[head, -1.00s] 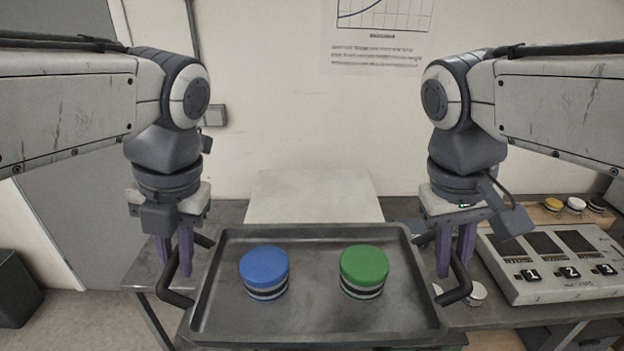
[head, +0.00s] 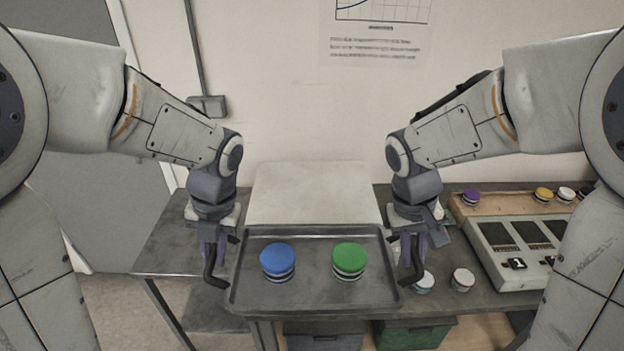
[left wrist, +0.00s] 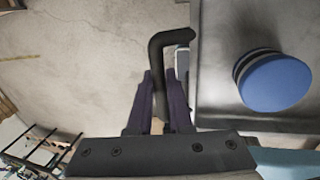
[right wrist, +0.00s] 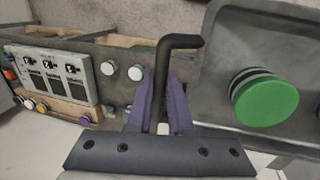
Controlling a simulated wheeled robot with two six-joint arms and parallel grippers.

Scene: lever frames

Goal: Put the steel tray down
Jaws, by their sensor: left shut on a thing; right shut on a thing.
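The steel tray (head: 315,297) is a dark, shallow rectangle in the head view, held level by a handle at each end. A blue-topped round piece (head: 278,262) stands on its left half and a green-topped one (head: 349,260) on its right half. My left gripper (head: 213,262) is shut on the tray's left handle (left wrist: 160,50). My right gripper (head: 411,262) is shut on the right handle (right wrist: 165,60). The tray's front part is over the table's front edge; whether its underside touches the table cannot be told.
A pale board (head: 310,192) lies on the table behind the tray. To the right are two white-topped pieces (head: 462,279), a panel with numbered slots (head: 510,250) and a wooden rack (head: 520,203) with several coloured pieces. The table's left end (head: 170,245) is bare. Bins sit below.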

